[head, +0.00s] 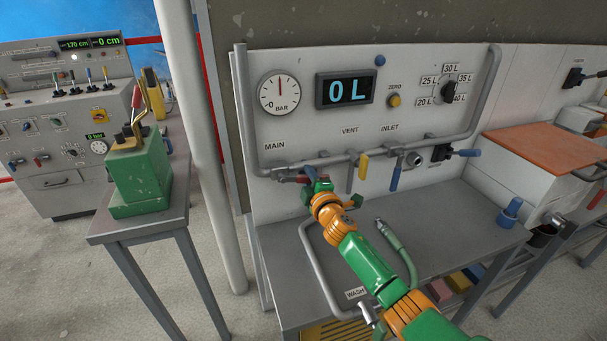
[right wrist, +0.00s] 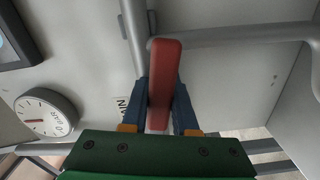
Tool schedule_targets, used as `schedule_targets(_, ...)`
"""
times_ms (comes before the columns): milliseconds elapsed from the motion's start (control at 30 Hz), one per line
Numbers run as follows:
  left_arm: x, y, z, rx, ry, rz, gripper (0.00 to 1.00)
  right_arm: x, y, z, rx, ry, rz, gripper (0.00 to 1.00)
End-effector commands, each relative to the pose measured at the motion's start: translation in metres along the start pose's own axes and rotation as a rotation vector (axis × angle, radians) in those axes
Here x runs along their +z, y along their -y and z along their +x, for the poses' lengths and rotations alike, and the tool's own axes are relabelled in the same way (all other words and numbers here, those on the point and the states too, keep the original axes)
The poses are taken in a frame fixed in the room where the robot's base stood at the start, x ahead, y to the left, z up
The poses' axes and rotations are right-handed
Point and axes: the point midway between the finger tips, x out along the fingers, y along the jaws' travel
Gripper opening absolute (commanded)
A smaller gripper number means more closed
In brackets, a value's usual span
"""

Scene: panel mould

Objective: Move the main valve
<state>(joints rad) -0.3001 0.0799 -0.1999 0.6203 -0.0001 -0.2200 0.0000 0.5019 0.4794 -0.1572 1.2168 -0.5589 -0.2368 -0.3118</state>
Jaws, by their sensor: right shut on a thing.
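The main valve's red handle (head: 302,179) is on the pipe at the lower left of the white panel, below and right of the MAIN label. My right gripper (head: 313,187) is shut on this handle, and its own hand hides part of the valve in the head view. In the right wrist view the red handle (right wrist: 166,70) stands between the two blue fingers of the right gripper (right wrist: 168,105), its far end sticking out past them towards the grey pipe. My left gripper is in neither view.
The yellow vent handle (head: 363,167) hangs down, and the blue inlet handle (head: 395,178) hangs right of it. The pressure gauge (head: 280,93) and a display (head: 344,91) reading 0 L are above. A green hose (head: 398,245) rises from the bench (head: 450,215). A green lever device (head: 138,178) stands left.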

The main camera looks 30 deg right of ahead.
Motion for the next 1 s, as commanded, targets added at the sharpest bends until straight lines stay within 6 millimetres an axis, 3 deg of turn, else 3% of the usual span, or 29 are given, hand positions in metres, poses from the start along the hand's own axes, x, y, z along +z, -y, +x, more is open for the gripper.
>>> schedule_targets(33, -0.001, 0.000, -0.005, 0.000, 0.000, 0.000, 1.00, 0.000, -0.008, 0.000, 0.005, 0.000, -0.032, 0.00)
schedule_targets(400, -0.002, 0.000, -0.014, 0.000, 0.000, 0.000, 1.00, -0.002, -0.018, 0.000, 0.006, 0.001, -0.194, 0.00)
schedule_targets(1000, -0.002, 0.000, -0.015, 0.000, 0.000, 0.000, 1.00, -0.002, -0.021, 0.001, 0.008, 0.001, -0.231, 0.00)
